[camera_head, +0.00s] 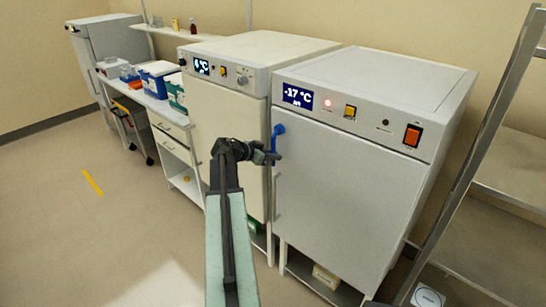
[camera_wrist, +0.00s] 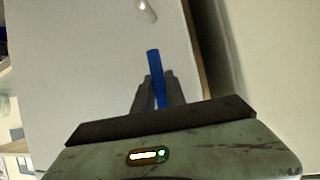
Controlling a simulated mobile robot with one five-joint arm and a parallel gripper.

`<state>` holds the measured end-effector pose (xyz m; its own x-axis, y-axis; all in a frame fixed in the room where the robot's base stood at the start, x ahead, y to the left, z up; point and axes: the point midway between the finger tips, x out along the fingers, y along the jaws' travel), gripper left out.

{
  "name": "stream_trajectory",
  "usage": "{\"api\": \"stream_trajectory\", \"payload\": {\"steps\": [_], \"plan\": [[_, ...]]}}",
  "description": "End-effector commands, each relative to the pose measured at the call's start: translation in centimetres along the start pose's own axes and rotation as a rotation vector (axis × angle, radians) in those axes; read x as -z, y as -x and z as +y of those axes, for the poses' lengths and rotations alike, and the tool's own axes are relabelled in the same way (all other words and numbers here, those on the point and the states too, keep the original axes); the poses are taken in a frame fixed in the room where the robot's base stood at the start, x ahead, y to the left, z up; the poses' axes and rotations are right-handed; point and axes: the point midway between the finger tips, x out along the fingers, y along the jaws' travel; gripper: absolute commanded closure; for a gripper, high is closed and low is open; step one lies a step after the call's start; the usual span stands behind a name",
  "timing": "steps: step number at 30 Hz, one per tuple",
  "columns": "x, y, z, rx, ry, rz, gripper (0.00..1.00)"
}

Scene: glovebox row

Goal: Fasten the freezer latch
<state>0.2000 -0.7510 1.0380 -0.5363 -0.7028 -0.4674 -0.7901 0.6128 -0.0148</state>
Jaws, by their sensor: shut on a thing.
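The freezer (camera_head: 345,200) is the grey cabinet on the right, with a display reading -17 °C and a red lit lamp. Its door looks closed. The blue latch (camera_head: 278,130) is at the upper left edge of that door, its lever pointing down. My gripper (camera_head: 270,157) is at the lower end of the lever. In the wrist view, the blue lever (camera_wrist: 154,65) stands between the two dark fingers of my gripper (camera_wrist: 157,90), which are shut on it. The lower end of the lever is hidden by the fingers.
A cream cabinet (camera_head: 230,150) with a 4 °C-like display stands close on the left of the freezer. A metal shelf rack (camera_head: 490,130) stands on the right. A bench with blue and green boxes (camera_head: 158,78) is further left. The floor (camera_head: 110,230) at left is open.

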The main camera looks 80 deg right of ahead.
Motion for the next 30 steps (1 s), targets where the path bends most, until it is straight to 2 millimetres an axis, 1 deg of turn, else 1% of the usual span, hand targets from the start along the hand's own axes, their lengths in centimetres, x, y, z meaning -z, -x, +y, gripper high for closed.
{"api": "stream_trajectory", "payload": {"steps": [1, 6, 7, 9, 17, 20, 23, 26, 30], "plan": [[0.2, -0.1, -0.5, 0.012, -0.001, 0.003, 1.0], [0.5, -0.6, -0.2, 0.005, -0.004, 0.004, 1.0], [0.5, -0.6, -0.1, 0.004, -0.004, 0.004, 0.78], [0.5, -0.7, 0.0, 0.002, -0.005, 0.004, 0.62], [0.6, -0.9, 0.2, -0.004, -0.006, 0.003, 0.62], [0.6, -0.6, 0.3, -0.004, -0.006, 0.003, 0.62], [0.7, 0.5, 0.3, -0.003, -0.005, 0.002, 0.62], [0.9, 2.2, 0.3, -0.002, -0.004, 0.002, 0.62], [1.0, 5.2, 0.3, -0.001, -0.005, 0.003, 0.62]]}}
